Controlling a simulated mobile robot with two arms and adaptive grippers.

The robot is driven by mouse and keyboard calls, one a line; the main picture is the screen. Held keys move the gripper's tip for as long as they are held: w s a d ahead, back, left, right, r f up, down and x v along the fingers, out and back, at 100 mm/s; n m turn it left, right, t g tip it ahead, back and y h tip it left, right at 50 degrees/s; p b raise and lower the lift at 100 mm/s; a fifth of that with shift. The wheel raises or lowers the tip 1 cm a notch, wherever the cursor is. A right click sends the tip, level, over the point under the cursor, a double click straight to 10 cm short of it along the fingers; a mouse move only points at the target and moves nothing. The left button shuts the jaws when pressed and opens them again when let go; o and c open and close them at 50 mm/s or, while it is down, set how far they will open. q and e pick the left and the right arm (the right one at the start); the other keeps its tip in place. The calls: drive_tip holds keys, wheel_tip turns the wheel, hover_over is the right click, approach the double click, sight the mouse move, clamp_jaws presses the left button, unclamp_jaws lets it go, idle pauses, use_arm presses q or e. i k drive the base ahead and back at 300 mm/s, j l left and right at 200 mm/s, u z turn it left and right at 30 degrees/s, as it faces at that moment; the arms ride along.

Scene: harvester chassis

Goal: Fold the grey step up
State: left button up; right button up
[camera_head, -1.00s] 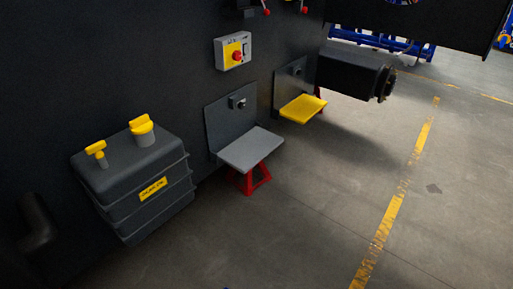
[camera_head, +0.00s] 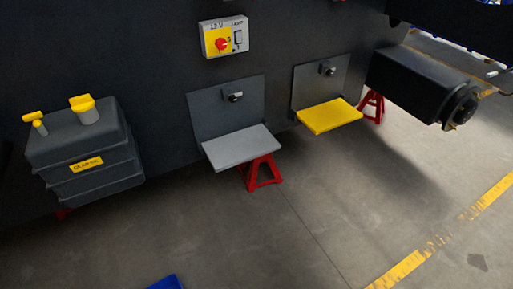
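The grey step (camera_head: 242,149) juts out flat from the dark chassis wall in the middle of the view, folded down. Its dark grey back plate (camera_head: 212,117) stands upright behind it, with a small latch or catch (camera_head: 233,97) near the top. A yellow step (camera_head: 330,116) sticks out the same way to its right, with its own back plate (camera_head: 306,91) and catch (camera_head: 328,70). Neither of my grippers shows in the view.
A dark tank (camera_head: 86,155) with yellow caps is at the left. A switch box (camera_head: 224,38) with a red knob is above the grey step. Red stands (camera_head: 264,173) are under the chassis. A black cylinder (camera_head: 422,85) juts out at right. The front floor is mostly clear; a blue piece (camera_head: 166,282) shows at the bottom edge.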

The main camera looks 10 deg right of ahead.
sight(226, 152)
drive_tip(key=i+l+u, duration=0.25)
drive_tip(key=i+l, duration=0.25)
drive_tip(key=l, duration=0.25)
drive_tip(key=i+l+u, duration=0.15)
drive_tip(key=l, duration=0.25)
drive_tip(key=i, duration=0.1)
